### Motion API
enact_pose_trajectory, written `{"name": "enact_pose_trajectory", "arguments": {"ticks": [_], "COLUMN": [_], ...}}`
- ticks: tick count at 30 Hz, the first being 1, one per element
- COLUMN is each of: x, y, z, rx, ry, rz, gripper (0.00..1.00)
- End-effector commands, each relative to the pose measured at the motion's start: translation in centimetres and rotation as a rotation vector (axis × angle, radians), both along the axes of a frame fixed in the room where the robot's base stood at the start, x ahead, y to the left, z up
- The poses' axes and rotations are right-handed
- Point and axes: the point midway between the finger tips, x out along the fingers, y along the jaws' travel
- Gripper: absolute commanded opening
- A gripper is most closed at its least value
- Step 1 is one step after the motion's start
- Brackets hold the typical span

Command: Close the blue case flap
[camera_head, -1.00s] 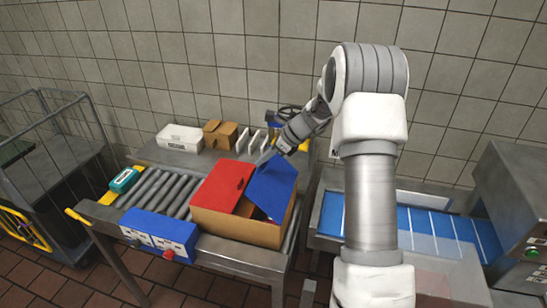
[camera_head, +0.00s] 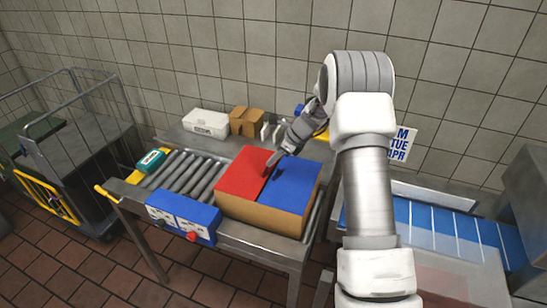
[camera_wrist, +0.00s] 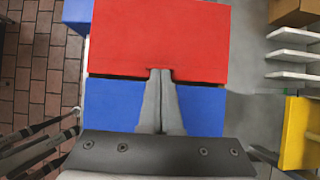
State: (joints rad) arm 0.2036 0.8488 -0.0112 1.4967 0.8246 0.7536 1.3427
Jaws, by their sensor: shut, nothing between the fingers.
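The cardboard case (camera_head: 262,216) sits on the roller conveyor. Its red flap (camera_head: 243,173) lies flat on the left half of the top. Its blue flap (camera_head: 291,186) lies flat or nearly flat on the right half, beside the red one. My gripper (camera_head: 270,162) is shut and empty, with its tips low over the seam between the flaps. In the wrist view the shut fingers (camera_wrist: 160,80) reach across the blue flap (camera_wrist: 205,110) to the edge of the red flap (camera_wrist: 160,35). I cannot tell whether the tips touch the case.
A blue control box (camera_head: 183,217) with a red button is at the conveyor's front left. A teal item (camera_head: 151,160) lies left of the rollers. A white box (camera_head: 206,123) and small brown cartons (camera_head: 243,121) stand behind. A blue belt (camera_head: 445,222) is at the right.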

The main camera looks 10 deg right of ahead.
Motion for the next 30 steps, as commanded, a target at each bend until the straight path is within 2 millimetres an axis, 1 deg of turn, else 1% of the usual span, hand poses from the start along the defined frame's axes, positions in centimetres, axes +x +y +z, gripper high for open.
{"name": "enact_pose_trajectory", "arguments": {"ticks": [13, 21, 27, 30], "x": [0.0, 0.0, 0.0, -0.2], "y": [0.0, 0.0, -0.1, -0.2], "z": [0.2, 1.5, 1.9, 2.8], "rx": [0.0, 0.0, 0.0, 0.0], "ry": [0.0, 0.0, 0.0, -0.002], "rz": [0.0, 0.0, 0.0, 0.0], "gripper": [0.0, 0.0, 0.0, 0.0]}}
